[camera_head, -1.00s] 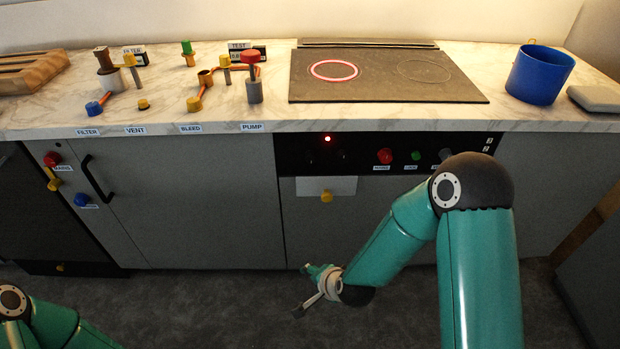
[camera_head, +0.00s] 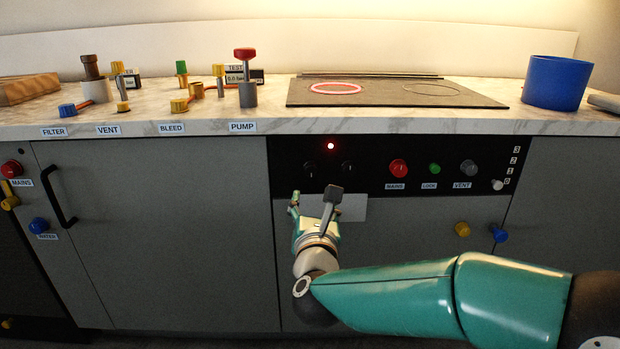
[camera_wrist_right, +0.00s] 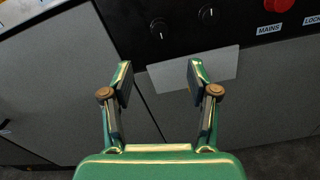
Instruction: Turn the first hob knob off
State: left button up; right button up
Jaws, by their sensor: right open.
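Two small black knobs sit side by side on the black control panel below the hob (camera_head: 395,93). The left knob (camera_head: 309,169) and the right knob (camera_head: 347,167) are in the head view. In the right wrist view, the left knob (camera_wrist_right: 158,28) and right knob (camera_wrist_right: 208,14) show white marks. My right gripper (camera_head: 314,199) is open and empty, just below the knobs and touching neither. In the wrist view its fingers (camera_wrist_right: 160,76) point up towards the panel. The hob's left ring (camera_head: 336,88) glows red. My left gripper is out of view.
A red light (camera_head: 331,146) is lit above the knobs. A pale plate (camera_head: 352,209) lies below the panel. MAINS (camera_head: 398,168), LOCK (camera_head: 435,169) and VENT (camera_head: 469,168) knobs are to the right. A blue pot (camera_head: 557,82) stands on the counter (camera_head: 400,122).

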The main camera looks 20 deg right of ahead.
aim_at(311, 171)
jog(key=x, duration=1.5)
jog(key=shift+w+d+f+p, duration=0.1)
jog(key=shift+w+p, duration=0.2)
jog(key=shift+w, duration=0.1)
